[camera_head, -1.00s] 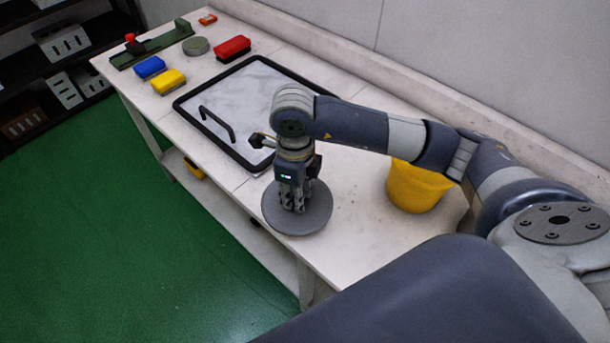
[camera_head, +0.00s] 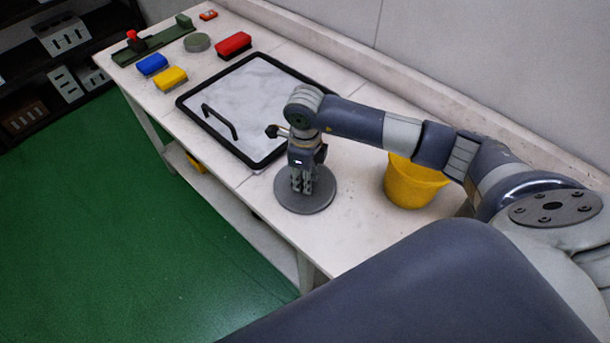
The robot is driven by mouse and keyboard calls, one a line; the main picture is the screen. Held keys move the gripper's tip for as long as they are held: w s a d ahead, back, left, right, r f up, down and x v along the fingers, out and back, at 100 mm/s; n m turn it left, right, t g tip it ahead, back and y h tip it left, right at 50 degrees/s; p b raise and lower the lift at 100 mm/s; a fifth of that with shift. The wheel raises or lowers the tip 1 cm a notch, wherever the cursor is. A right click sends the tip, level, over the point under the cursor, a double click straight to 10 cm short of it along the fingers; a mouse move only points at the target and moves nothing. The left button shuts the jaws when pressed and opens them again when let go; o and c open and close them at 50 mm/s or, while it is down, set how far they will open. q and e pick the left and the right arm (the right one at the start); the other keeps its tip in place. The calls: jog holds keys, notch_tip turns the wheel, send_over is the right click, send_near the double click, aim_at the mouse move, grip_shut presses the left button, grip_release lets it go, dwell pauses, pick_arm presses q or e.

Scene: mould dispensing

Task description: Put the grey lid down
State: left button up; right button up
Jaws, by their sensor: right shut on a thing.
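The grey lid (camera_head: 304,201) is a flat round disc over the front part of the white table, near its front edge. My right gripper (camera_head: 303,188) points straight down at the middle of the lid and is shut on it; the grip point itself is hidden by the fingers. The lid looks level and very close to the table top; I cannot tell whether it touches. My left gripper is not in view.
A yellow bucket (camera_head: 412,184) stands right of the lid. A black-framed tray (camera_head: 187,101) with a black handle lies behind-left. Yellow (camera_head: 171,78), blue (camera_head: 152,65) and red (camera_head: 233,44) blocks, a green-grey disc (camera_head: 197,42) and a green fixture (camera_head: 148,49) sit at the far end.

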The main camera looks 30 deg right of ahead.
jog(key=o, duration=0.6)
jog(key=shift+f, duration=0.2)
jog(key=o, duration=0.4)
jog(key=shift+r, duration=0.1)
jog(key=shift+o, duration=0.2)
jog(key=shift+r, duration=0.2)
jog(key=shift+w+r, duration=0.1)
jog(key=shift+r, duration=0.2)
notch_tip(320, 180, up, 11)
jog(key=b, duration=0.3)
jog(key=shift+r, duration=0.15)
